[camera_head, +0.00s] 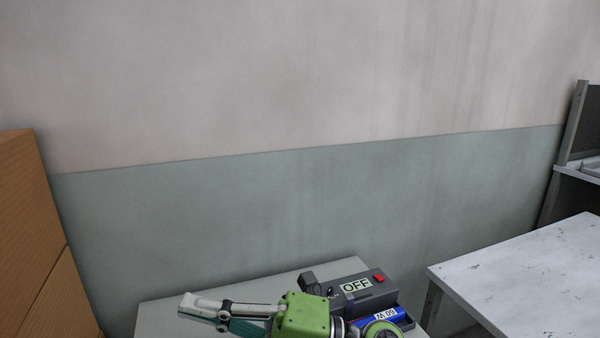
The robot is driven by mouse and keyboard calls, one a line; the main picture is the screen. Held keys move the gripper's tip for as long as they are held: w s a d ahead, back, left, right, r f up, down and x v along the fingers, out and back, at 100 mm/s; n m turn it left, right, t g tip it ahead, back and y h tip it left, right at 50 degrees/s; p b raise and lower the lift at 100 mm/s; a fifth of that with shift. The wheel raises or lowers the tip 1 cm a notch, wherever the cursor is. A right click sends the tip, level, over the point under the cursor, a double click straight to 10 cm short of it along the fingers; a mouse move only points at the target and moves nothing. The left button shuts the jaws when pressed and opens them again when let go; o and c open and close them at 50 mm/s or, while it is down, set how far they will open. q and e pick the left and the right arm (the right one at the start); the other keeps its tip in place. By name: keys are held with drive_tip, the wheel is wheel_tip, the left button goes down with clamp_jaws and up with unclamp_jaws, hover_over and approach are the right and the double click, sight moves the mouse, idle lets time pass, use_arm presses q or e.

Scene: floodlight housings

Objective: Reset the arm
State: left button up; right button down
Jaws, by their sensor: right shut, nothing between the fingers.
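My right gripper (190,305) shows at the bottom centre, a green body with pale fingers pointing left. Its fingers are shut with nothing between them, and it is over the front part of a grey-green table (160,318). A dark grey box (365,292) with an "OFF" label and a red button stands on that table, just right of and behind the gripper. My left gripper is not in view.
A blue part (395,316) with an upside-down white label sits at the box's front, partly hidden by my arm. A worn white table (525,280) stands at right. Brown cardboard boxes (30,220) are stacked at left. A wall closes off the back.

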drive_tip(key=w+d+m+t+h, duration=0.4)
drive_tip(key=w+d+m+t, duration=0.25)
drive_tip(key=m+t, duration=0.35)
drive_tip(key=w+d+m+t+h, duration=0.45)
drive_tip(key=d+m+t, duration=0.35)
drive_tip(key=m, duration=0.3)
drive_tip(key=s+d+f+m+g+h, duration=0.1)
drive_tip(key=d+f+m+g+h, duration=0.1)
drive_tip(key=d+f+m+h, duration=0.6)
drive_tip(key=d+f+m+g+h, duration=0.25)
drive_tip(key=d+f, duration=0.35)
drive_tip(key=f, duration=0.6)
drive_tip(key=s+d+f+m+g+h, duration=0.1)
drive_tip(key=s+d+f+g, duration=0.1)
drive_tip(key=s+f+g, duration=0.35)
drive_tip(key=s+d+f+m+g, duration=0.1)
drive_tip(key=s+d+f+g, duration=0.1)
drive_tip(key=s+f, duration=0.7)
drive_tip(key=s+d+f+m+g+h, duration=0.1)
drive_tip(key=s+d+f+g, duration=0.2)
drive_tip(key=s, duration=0.8)
wheel_tip(320, 180, down, 28)
drive_tip(key=s+a+g, duration=0.2)
drive_tip(key=s+d+f, duration=0.1)
drive_tip(key=s+f, duration=0.7)
drive_tip(key=s+d+f+g, duration=0.1)
drive_tip(key=s+d+f, duration=0.1)
drive_tip(key=s+f, duration=0.6)
drive_tip(key=shift+s+d, duration=0.3)
drive_tip(key=shift+s, duration=0.4)
